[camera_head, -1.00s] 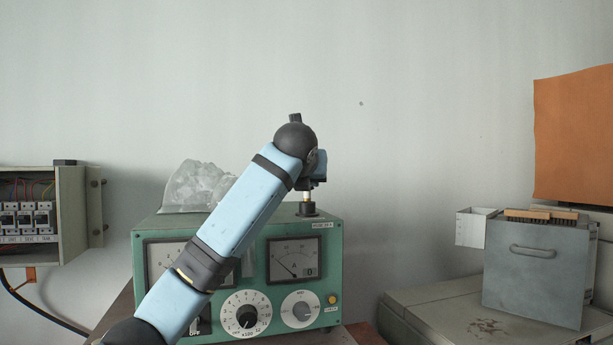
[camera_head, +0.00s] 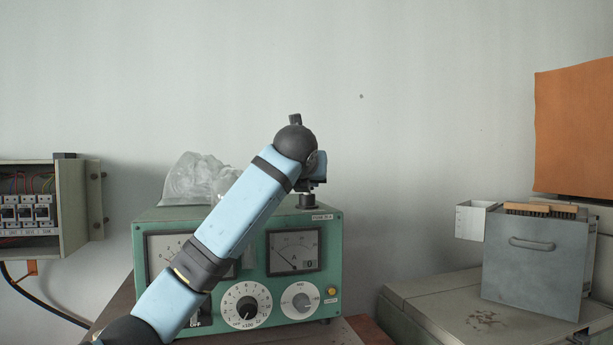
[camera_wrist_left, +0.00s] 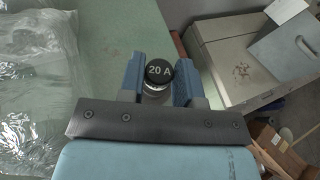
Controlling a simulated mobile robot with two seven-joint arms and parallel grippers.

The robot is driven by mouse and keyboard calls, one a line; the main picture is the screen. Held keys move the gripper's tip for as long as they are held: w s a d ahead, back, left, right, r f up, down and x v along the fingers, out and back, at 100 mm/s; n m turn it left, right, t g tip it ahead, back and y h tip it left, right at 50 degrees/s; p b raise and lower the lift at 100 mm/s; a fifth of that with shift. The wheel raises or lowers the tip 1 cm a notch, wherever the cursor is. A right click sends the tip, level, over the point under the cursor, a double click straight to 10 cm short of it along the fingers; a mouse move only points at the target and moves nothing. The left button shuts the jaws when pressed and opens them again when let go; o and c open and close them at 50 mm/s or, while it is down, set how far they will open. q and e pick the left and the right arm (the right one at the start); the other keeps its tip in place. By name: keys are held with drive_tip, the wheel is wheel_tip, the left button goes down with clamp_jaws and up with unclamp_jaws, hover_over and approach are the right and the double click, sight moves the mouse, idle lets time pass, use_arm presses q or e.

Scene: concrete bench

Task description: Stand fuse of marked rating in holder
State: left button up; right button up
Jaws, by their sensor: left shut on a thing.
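My left gripper (camera_head: 312,184) is right above the black fuse holder (camera_head: 307,201) on top of the green instrument (camera_head: 333,245). In the left wrist view, the gripper (camera_wrist_left: 158,75) is shut on a fuse with a black cap (camera_wrist_left: 158,70) marked "20 A". The cap faces the camera, between the two blue fingers. The fuse's lower body is hidden; its lower end seems to be in the holder, but how deep I cannot tell. A small label (camera_head: 322,217) on the instrument's front seems to read "FUSE 20 A". My right gripper is out of view.
A clear plastic bag (camera_head: 190,182) lies on the instrument, left of the holder. An open breaker box (camera_head: 72,205) is at the far left. A grey metal box (camera_head: 535,268) with a brush (camera_head: 540,209) on top and a white bin (camera_head: 471,222) stand at the right.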

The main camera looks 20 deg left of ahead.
use_arm(q)
drive_tip(key=shift+f, duration=0.4)
drive_tip(key=o, duration=1)
drive_tip(key=shift+c, duration=0.2)
drive_tip(key=shift+s, duration=0.1)
drive_tip(key=b+v, duration=0.4)
drive_tip(key=v, duration=0.9)
drive_tip(key=shift+s+r, duration=0.15)
drive_tip(key=shift+s, duration=0.15)
